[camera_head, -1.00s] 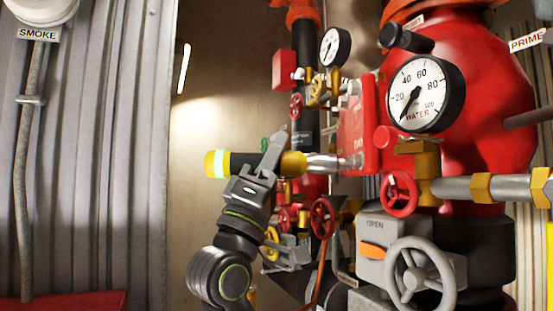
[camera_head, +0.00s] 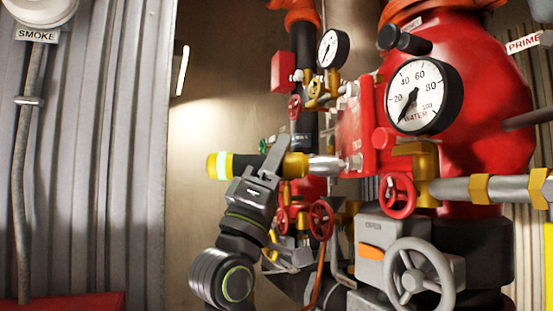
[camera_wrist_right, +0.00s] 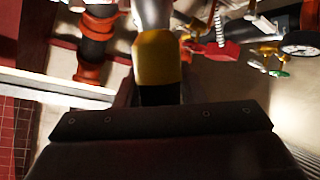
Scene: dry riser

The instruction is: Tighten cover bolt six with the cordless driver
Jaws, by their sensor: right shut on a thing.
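The cordless driver (camera_head: 295,165) is a yellow and black cylinder with a pale band at its rear and a silver nose. My right gripper (camera_head: 268,165) is shut around its body and holds it level, nose to the right. The nose reaches the red cover plate (camera_head: 352,130), near a bolt (camera_head: 355,162) on its lower part. I cannot tell whether it is seated on that bolt, or which bolt number this is. In the right wrist view the driver (camera_wrist_right: 158,58) points away from the gripper. My left gripper does not clearly show.
A large water gauge (camera_head: 418,96), a red handwheel (camera_head: 398,195) and a grey handwheel (camera_head: 418,280) stand right of the driver. A red valve body (camera_head: 490,110) fills the right. A smaller gauge (camera_head: 333,48) is above.

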